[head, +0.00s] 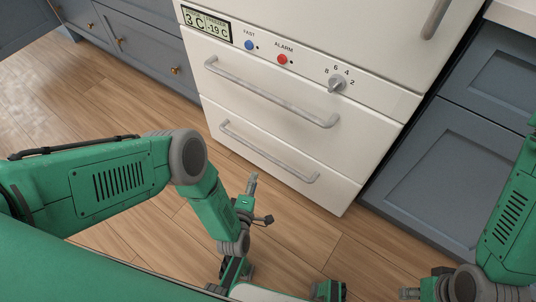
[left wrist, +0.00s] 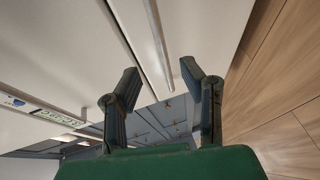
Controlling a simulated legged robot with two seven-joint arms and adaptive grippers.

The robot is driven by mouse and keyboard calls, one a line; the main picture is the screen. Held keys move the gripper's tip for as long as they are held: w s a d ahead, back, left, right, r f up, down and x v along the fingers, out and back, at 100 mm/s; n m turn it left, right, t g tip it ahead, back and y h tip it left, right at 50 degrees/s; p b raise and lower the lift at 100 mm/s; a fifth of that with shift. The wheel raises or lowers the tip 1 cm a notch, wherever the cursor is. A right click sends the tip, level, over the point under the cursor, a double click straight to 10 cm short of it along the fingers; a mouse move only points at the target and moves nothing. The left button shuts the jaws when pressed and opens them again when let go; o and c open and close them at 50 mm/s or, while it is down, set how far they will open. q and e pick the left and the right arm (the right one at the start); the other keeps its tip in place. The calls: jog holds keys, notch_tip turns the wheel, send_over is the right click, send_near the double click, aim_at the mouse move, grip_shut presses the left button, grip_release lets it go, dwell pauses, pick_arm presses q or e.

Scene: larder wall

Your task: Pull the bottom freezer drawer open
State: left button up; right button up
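The white freezer front stands ahead in the head view. Its bottom drawer (head: 255,158) is flush with the front and looks shut. The drawer's grey bar handle (head: 268,152) runs across it. My left gripper (head: 261,198) is below and in front of this handle, fingers spread and empty. In the left wrist view a grey bar handle (left wrist: 158,45) ends near the gap between my left fingers (left wrist: 158,80); I see no contact. My right gripper (head: 425,281) is low at the right, well away from the drawer, its fingers apart and empty.
The upper drawer has its own handle (head: 270,92), below a panel with a display (head: 208,24) and a dial (head: 337,84). Grey-blue cabinets (head: 440,170) flank the appliance. The wooden floor (head: 290,240) in front is clear of objects.

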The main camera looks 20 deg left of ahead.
aim_at(262, 154)
pick_arm(q)
jog(key=w+b, duration=0.1)
jog(key=w, duration=0.3)
jog(key=w+f+b, duration=0.1)
jog(key=w+b, duration=0.1)
jog(key=w, duration=0.2)
jog(key=w+f+b, duration=0.1)
jog(key=w+b, duration=0.1)
jog(key=w, duration=0.2)
jog(key=shift+a+f, duration=0.15)
jog(key=shift+a, duration=0.05)
jog(key=shift+w, duration=0.45)
grip_shut()
